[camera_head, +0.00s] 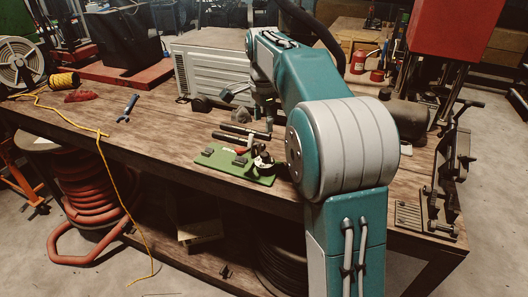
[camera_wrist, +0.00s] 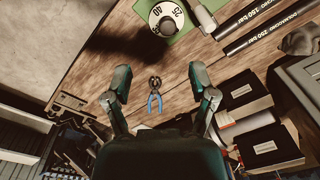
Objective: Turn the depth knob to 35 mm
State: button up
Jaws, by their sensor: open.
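The depth knob (camera_wrist: 168,18) shows at the top of the wrist view as a white dial ring with a dark centre. Numbers such as 25 and 40 can be read on its ring, but the setting cannot be made out. It sits on a green plate (camera_wrist: 202,17); in the head view the green plate (camera_head: 226,170) lies near the bench's front edge, with the knob (camera_head: 263,161) at its right end. My gripper (camera_wrist: 158,73) is open and empty. In the wrist view its fingers are apart, below the knob in the picture and not around it.
Blue-handled pliers (camera_wrist: 155,98) lie on the wooden bench and show between my fingers. A grey ribbed box (camera_head: 212,68) stands behind, and a black clamp-like fixture (camera_head: 447,175) stands at the right. Bare wood lies left of the plate.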

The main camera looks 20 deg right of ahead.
aim_at(264, 153)
jog(key=shift+m, duration=0.7)
jog(key=f, duration=0.4)
jog(key=w+f, duration=0.1)
jog(key=f, duration=0.3)
jog(key=d+f, duration=0.1)
jog(key=f, duration=0.3)
jog(key=shift+w, duration=0.4)
grip_shut()
